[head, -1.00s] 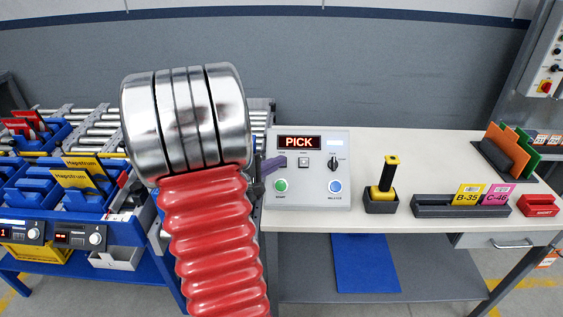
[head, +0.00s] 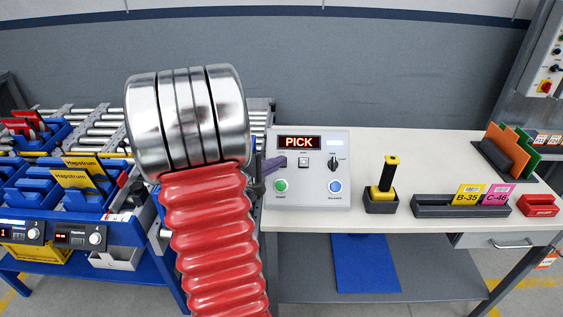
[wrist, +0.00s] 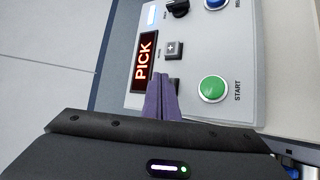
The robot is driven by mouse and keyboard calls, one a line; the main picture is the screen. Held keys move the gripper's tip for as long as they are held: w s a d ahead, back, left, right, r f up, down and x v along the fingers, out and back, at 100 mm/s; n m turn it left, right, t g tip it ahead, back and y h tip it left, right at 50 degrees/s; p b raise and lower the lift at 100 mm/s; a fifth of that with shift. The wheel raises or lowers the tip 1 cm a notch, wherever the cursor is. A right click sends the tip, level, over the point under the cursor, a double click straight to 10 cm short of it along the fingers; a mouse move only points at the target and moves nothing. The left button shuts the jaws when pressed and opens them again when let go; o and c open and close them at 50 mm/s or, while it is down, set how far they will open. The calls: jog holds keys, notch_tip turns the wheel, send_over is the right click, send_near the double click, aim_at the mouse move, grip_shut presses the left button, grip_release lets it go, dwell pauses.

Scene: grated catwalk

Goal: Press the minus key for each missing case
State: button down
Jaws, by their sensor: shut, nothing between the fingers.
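A grey control box (head: 306,196) stands on the white bench, with a lit display (head: 299,142) reading PICK. In the wrist view the display (wrist: 144,61) is turned sideways. A key with a plus-like mark (wrist: 174,48) sits beside the display; it also shows in the head view (head: 303,162). My gripper (wrist: 164,98) has purple fingers, shut and empty, with tips over the panel face below the display. A dark key edge (wrist: 175,83) shows behind the tips. Its mark is hidden, and I cannot tell whether the fingers touch it. My gripper (head: 281,162) also shows in the head view.
A green START button (wrist: 212,88), a blue button (head: 335,186) and a black knob (head: 334,163) are on the same panel. Blue bins with yellow cards (head: 76,179) stand at left. A yellow-handled tool in a holder (head: 384,180) stands right of the box.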

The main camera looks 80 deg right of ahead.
jog(key=shift+w+d+f, duration=0.1)
jog(key=shift+d+f, duration=0.45)
dwell(1.3)
dwell(0.3)
jog(key=shift+s+a+r, duration=0.2)
jog(key=shift+a+r, duration=0.65)
jog(key=shift+s+a+r, duration=0.2)
jog(key=shift+a+r, duration=0.7)
jog(key=shift+s+a+r, duration=0.15)
jog(key=shift+a+r, duration=0.7)
jog(key=shift+r, duration=0.05)
